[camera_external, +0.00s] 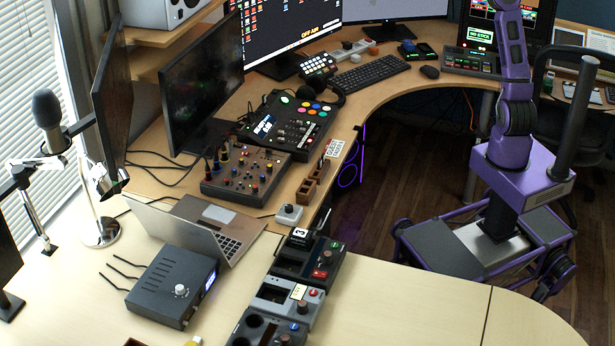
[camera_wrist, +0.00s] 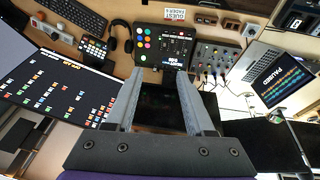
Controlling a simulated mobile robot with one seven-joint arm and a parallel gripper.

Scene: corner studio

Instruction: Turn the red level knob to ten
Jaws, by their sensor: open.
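My gripper (camera_wrist: 158,76) is open and empty in the wrist view, its two grey fingers apart over the desk, with the monitors and mixers beyond. In the external view my gripper is out of frame. A small red round knob (camera_external: 313,293) shows on a grey box (camera_external: 288,302) at the front of the desk; its lettering and setting are too small to read. A brown mixer (camera_external: 247,172) with several small coloured knobs, some reddish, stands behind; it also shows in the wrist view (camera_wrist: 216,58). I cannot tell which knob is the level knob. My gripper touches none of them.
An open laptop (camera_external: 190,232), a dark box with antennas (camera_external: 172,283) and a microphone (camera_external: 47,108) stand at the left. A black console (camera_external: 289,125) and a keyboard (camera_external: 372,80) are farther back. The light desk top (camera_external: 410,300) is bare at the front right.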

